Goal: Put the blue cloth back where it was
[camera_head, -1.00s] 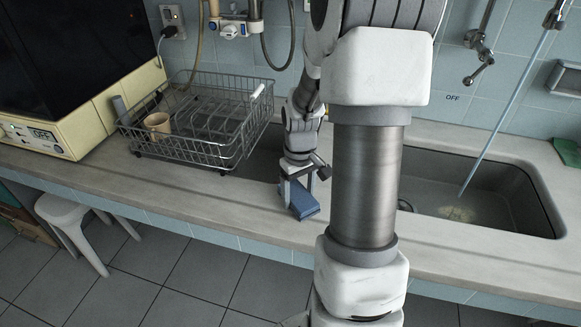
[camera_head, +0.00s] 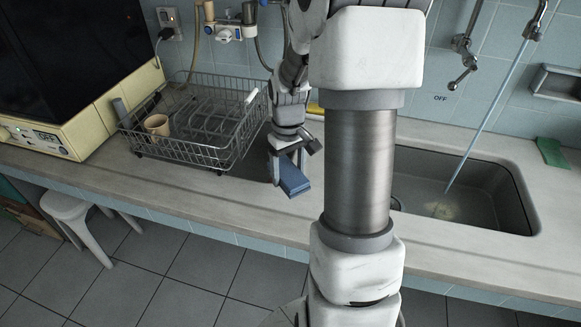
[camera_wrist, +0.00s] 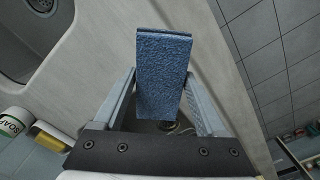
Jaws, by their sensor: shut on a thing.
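The blue cloth (camera_head: 293,178) is a folded, textured blue block. My gripper (camera_head: 288,150) is shut on it and holds it over the counter, between the dish rack and the sink. In the wrist view, the blue cloth (camera_wrist: 162,70) stands up between the two fingers of my gripper (camera_wrist: 160,100). Whether its lower edge touches the counter I cannot tell.
The wire dish rack (camera_head: 225,163) with a tan cup (camera_head: 157,125) stands to the left. The sink (camera_head: 480,205) lies to the right, behind my arm, with a green pad (camera_head: 553,152) beyond it. A soap bottle (camera_wrist: 14,122) and a yellow item (camera_wrist: 50,136) show in the wrist view. The counter front is clear.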

